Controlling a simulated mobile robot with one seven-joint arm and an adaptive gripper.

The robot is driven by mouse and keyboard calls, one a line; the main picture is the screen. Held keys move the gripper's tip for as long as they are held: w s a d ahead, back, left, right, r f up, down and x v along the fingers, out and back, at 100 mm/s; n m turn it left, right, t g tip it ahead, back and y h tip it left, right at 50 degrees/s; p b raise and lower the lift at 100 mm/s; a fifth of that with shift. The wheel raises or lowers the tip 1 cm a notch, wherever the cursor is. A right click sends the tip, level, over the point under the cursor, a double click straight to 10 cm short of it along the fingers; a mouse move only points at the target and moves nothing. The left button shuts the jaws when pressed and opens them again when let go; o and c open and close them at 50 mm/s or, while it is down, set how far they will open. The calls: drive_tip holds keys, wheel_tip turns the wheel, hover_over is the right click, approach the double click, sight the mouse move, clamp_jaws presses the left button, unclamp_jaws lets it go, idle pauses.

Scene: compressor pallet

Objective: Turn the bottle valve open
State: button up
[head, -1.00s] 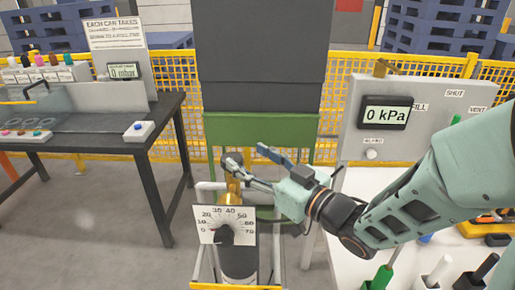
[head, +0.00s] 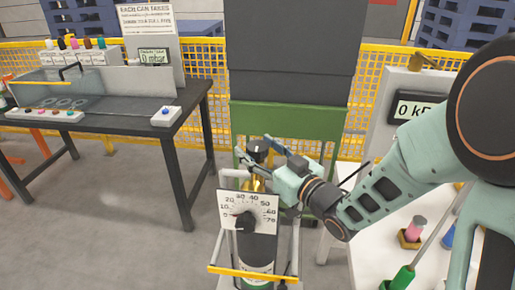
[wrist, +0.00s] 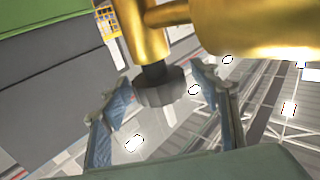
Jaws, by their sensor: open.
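The bottle (head: 256,248) stands upright in a wheeled-looking frame with a yellow bar. Its brass valve body (head: 258,184) carries a dark round knob (head: 258,146) at the top. The wrist view shows the knob (wrist: 160,88) on a dark stem below the brass body (wrist: 215,25). My gripper (head: 254,148) is open, with a finger on each side of the knob. In the wrist view, gaps show between the knob and both fingers of my gripper (wrist: 161,80). A white dial gauge (head: 248,211) marked 0 to 70 sits in front of the bottle.
A green and dark grey block (head: 290,120) stands behind the bottle. A black table (head: 185,125) with trays is at left. A panel (head: 393,85) with a partly hidden kPa display and a white bench (head: 385,260) are at right. Floor left of the bottle is clear.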

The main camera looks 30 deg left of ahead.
drive_tip(key=shift+c, duration=0.7)
drive_tip(key=c, duration=1.1)
drive_tip(key=shift+o, duration=0.2)
drive_tip(key=shift+w+d+n+g, duration=0.1)
drive_tip(key=shift+n+g, duration=0.2)
drive_tip(key=shift+g, duration=0.1)
drive_tip(key=n+g, duration=0.1)
drive_tip(key=g, duration=0.1)
drive_tip(key=n+g+y+p, duration=0.1)
drive_tip(key=g, duration=0.1)
drive_tip(key=shift+r+n+y, duration=0.1)
drive_tip(key=shift+n+y, duration=0.2)
drive_tip(key=n+g+p, duration=0.1)
drive_tip(key=n+g, duration=0.1)
drive_tip(key=g, duration=0.2)
drive_tip(key=n+g+p, duration=0.1)
drive_tip(key=n+g, duration=0.2)
drive_tip(key=shift+g, duration=0.4)
drive_tip(key=n+g+h, duration=0.1)
drive_tip(key=n+g, duration=0.1)
drive_tip(key=g, duration=0.1)
drive_tip(key=n+g+h, duration=0.1)
drive_tip(key=n+g, duration=0.1)
drive_tip(key=g, duration=0.1)
drive_tip(key=shift+h, duration=0.4)
drive_tip(key=shift+n+g+h, duration=1.3)
drive_tip(key=shift+g, duration=0.1)
drive_tip(key=shift+n+g+h, duration=0.9)
drive_tip(key=shift+h, duration=0.2)
